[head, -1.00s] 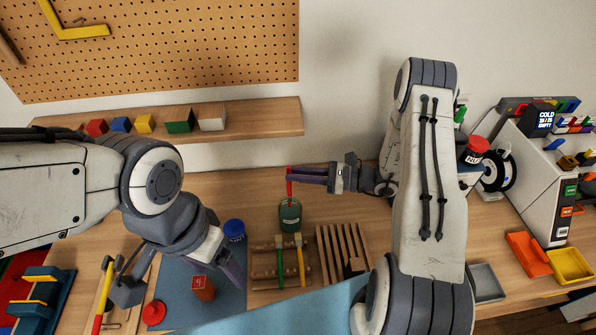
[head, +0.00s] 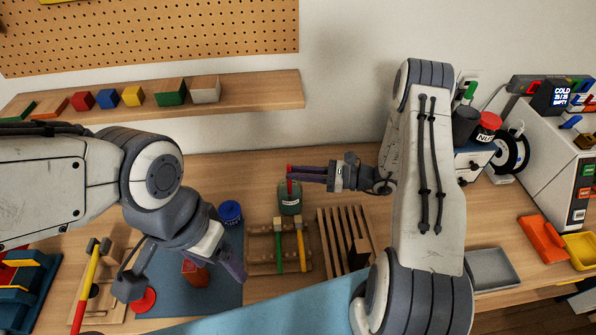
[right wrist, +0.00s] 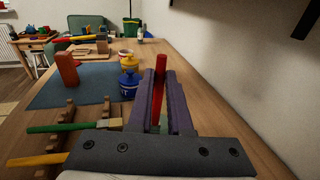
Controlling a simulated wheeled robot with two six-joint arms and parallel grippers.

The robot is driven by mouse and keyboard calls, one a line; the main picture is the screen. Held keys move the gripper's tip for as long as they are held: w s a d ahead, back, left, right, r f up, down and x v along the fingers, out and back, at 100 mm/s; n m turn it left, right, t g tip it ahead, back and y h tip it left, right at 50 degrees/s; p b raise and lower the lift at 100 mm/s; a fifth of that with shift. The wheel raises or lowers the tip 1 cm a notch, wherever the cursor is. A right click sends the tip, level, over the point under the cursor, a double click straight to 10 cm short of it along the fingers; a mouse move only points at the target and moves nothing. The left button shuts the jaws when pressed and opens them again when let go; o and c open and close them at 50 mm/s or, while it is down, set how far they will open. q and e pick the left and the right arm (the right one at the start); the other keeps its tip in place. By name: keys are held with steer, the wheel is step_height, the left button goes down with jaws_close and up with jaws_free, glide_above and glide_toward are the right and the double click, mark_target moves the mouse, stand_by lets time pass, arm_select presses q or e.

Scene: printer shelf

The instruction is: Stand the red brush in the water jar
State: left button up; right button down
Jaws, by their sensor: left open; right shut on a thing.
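The red brush (head: 289,174) is upright between the fingers of my right gripper (head: 292,175), which is shut on it. Its lower part overlaps the mouth of the dark green jar (head: 290,204), seemingly the water jar; how deep it reaches is hidden.
A wooden rack (head: 262,255) holds green- and yellow-handled brushes just in front of the green jar. A slatted wooden rack (head: 335,240) stands to its right, a blue jar (head: 230,214) to its left. A red disc (head: 143,300) lies on the mat. Table behind the jar is clear.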

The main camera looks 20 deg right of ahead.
steer(key=shift+f, duration=0.45)
steer(key=c, duration=0.8)
jaws_free()
steer(key=shift+o, duration=0.2)
steer(key=shift+d+r, duration=0.1)
steer(key=shift+s+d+r+p, duration=0.2)
steer(key=shift+s+d+r, duration=0.2)
steer(key=shift+d, duration=0.3)
steer(key=shift+s+d+r+p, duration=0.15)
steer(key=shift+s+d+r, duration=0.2)
steer(key=shift+d, duration=0.4)
steer(key=shift+s+d+r+p, duration=0.2)
steer(key=shift+s+d+r, duration=0.2)
steer(key=shift+d, duration=0.3)
